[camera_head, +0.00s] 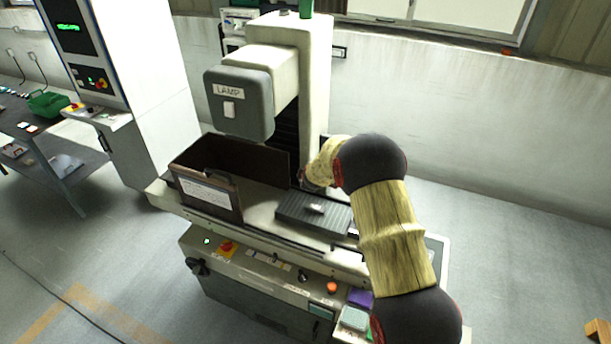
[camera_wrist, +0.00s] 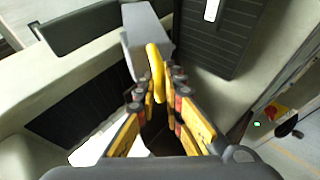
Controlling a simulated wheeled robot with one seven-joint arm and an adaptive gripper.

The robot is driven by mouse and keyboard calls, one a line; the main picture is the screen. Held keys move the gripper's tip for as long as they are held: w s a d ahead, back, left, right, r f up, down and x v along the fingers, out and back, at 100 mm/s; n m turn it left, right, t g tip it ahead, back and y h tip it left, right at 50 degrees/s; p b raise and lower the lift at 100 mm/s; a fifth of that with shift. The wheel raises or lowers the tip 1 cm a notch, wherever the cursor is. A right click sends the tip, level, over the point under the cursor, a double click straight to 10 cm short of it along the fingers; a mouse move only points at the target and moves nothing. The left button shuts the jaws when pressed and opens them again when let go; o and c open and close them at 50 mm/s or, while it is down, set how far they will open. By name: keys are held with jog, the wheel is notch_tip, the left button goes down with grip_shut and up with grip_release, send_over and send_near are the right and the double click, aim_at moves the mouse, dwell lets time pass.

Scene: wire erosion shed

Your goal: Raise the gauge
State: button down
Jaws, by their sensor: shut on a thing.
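The gauge, as I take it, is a grey block (camera_wrist: 150,35) with a curved yellow handle (camera_wrist: 156,72), in the wrist view. My gripper (camera_wrist: 160,92) has its yellow-sided fingers closed on the handle from both sides. The block lies beyond the fingertips; whether its underside touches the machine bed, I cannot tell. In the head view my gripper (camera_head: 309,182) is at the machine column, just behind the grooved dark plate, partly hidden by my own arm. I cannot make out the gauge there.
The grooved plate (camera_head: 293,210) carries a small pale piece (camera_head: 316,208). An open brown box (camera_head: 212,197) with a paper label stands to its left. The grey lamp head (camera_head: 240,105) hangs above the box. A dark box-shaped part (camera_wrist: 78,27) shows near the block in the wrist view.

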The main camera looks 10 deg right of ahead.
jog(key=shift+w+d+r+g+y+p, duration=0.1)
jog(key=shift+w+d+r+g+p, duration=0.15)
jog(key=shift+r+p, duration=0.3)
jog(key=shift+w+d+r+g+y+p, duration=0.15)
jog(key=shift+w+r+p, duration=0.25)
jog(key=shift+p, duration=0.4)
jog(key=shift+w+d+r+g+y+p, duration=0.1)
jog(key=shift+w+d+r+g+p, duration=0.15)
jog(key=shift+r+p, duration=0.3)
jog(key=shift+w+d+r+m+g+y+p, duration=0.3)
jog(key=shift+w+d+r+p, duration=0.15)
jog(key=shift+w+r+p, duration=0.15)
jog(key=w+d+r+b, duration=0.4)
jog(key=w+r, duration=0.1)
jog(key=w, duration=0.1)
jog(key=shift+w+d, duration=0.2)
jog(key=shift+d, duration=0.15)
jog(key=c, duration=2.2)
grip_release()
jog(key=shift+w+r, duration=0.1)
jog(key=o, duration=0.3)
jog(key=shift+d+f, duration=0.1)
jog(key=shift+f, duration=0.15)
jog(key=v, duration=1.2)
